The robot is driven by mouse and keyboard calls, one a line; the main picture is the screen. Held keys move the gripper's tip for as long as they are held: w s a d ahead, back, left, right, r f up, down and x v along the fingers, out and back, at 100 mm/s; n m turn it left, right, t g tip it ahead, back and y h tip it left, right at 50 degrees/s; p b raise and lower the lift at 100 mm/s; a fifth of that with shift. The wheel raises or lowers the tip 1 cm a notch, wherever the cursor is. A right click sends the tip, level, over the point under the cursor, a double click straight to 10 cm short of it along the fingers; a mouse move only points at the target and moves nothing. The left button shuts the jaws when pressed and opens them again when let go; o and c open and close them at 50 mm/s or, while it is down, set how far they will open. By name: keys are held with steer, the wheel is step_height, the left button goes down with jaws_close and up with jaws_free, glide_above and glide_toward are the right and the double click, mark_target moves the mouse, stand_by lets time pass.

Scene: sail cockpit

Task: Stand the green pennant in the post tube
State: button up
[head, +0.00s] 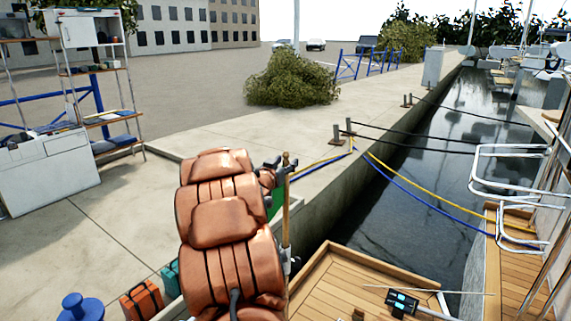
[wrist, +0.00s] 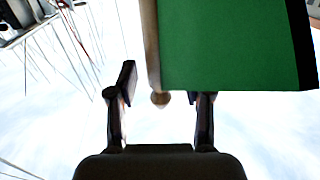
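The green pennant (head: 276,203) hangs on a slim wooden staff (head: 286,215) that stands upright just right of my arm in the head view. A grey fitting (head: 288,266) is around or beside the staff's lower part; I cannot tell whether it is the post tube, and the staff's foot is hard to make out. My gripper (head: 272,168) is near the staff's top. In the wrist view the green cloth (wrist: 230,45) and the staff's round knob (wrist: 160,98) show. The fingers (wrist: 163,85) are apart, with gaps on both sides of the knob.
A wooden boat deck (head: 345,277) lies at the lower right, with a dark instrument (head: 402,301) on it. Blue and yellow mooring lines (head: 415,203) cross the water (head: 440,150). A white cabinet (head: 42,170), shelves and a blue bollard (head: 80,308) stand left on the quay.

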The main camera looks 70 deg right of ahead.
steer(key=shift+a, duration=0.15)
steer(key=a, duration=1.1)
steer(key=shift+w+a, duration=0.25)
steer(key=shift+a, duration=0.15)
stand_by(0.7)
